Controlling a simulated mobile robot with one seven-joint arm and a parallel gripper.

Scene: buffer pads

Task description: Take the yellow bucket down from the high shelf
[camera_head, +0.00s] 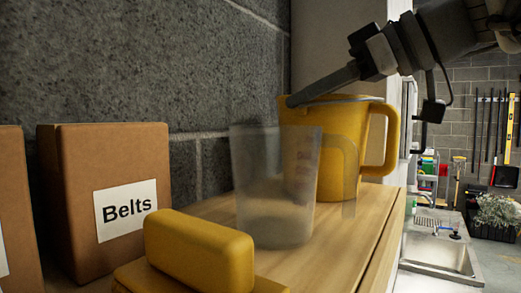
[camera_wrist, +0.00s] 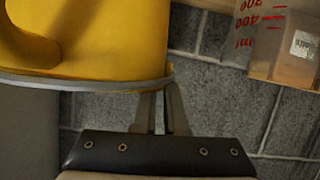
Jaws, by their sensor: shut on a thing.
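The yellow bucket (camera_head: 352,126) is a jug-like pail with a grey rim and a side handle on its right. It looks upright, at the back of the wooden shelf (camera_head: 345,236), partly behind a clear measuring jug (camera_head: 270,190). I cannot tell whether its base touches the shelf. My gripper (camera_head: 293,101) reaches in from the upper right and is shut on the bucket's rim at its left side. In the wrist view the bucket (camera_wrist: 110,40) fills the upper left, and the fingers (camera_wrist: 162,100) meet at its rim.
The measuring jug stands close in front of the bucket. A yellow block (camera_head: 198,248) lies at the front, and a cardboard box labelled Belts (camera_head: 100,190) stands left. A grey block wall (camera_head: 150,60) is behind. A sink (camera_head: 440,255) lies below, right of the shelf.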

